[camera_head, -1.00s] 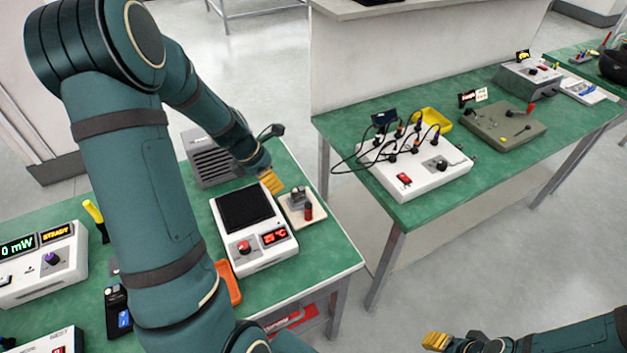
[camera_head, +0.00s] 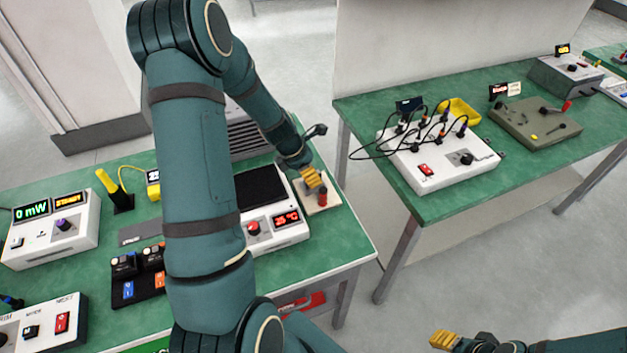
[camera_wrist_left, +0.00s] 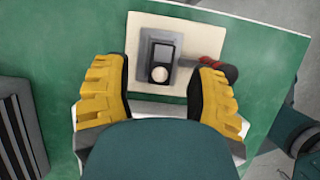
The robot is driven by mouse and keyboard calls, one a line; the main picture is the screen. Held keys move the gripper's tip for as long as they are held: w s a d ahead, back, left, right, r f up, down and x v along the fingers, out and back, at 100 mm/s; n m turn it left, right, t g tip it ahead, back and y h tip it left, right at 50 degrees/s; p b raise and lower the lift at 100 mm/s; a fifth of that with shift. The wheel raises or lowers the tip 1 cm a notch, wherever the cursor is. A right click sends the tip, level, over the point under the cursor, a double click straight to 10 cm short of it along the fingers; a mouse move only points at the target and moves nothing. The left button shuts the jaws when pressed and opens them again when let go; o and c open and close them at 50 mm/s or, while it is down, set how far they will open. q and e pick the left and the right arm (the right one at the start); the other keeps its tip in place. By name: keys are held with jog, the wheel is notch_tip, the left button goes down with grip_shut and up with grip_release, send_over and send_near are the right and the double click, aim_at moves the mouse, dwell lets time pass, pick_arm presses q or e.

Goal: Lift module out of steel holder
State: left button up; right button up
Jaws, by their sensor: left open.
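The steel holder (camera_wrist_left: 144,70) is a grey metal block on a cream base plate (camera_wrist_left: 195,36) at the table's corner. The module (camera_wrist_left: 163,55), small and dark with a pale round spot, sits in the holder. A red-handled part (camera_wrist_left: 222,68) stands at the holder's right. My left gripper (camera_wrist_left: 162,95) is open and empty, with its yellow fingers on either side of the module's line but nearer the camera. In the head view my left gripper (camera_head: 312,178) is over the base plate (camera_head: 326,203) and hides most of the holder. My right gripper (camera_head: 441,340) is at the lower right, away from the tables.
A white unit (camera_head: 285,238) with a dark plate and red display stands left of the holder. A grey vented box (camera_head: 250,138) is behind it. The second table carries a white wired box (camera_head: 440,160). A floor gap separates the tables.

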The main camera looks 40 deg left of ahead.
pick_arm(q)
jog(key=x, duration=0.3)
jog(key=shift+w+d+f+b, duration=0.15)
jog(key=shift+w+f+b, duration=0.1)
jog(key=shift+w+b, duration=0.15)
jog(key=shift+s, duration=0.1)
grip_shut()
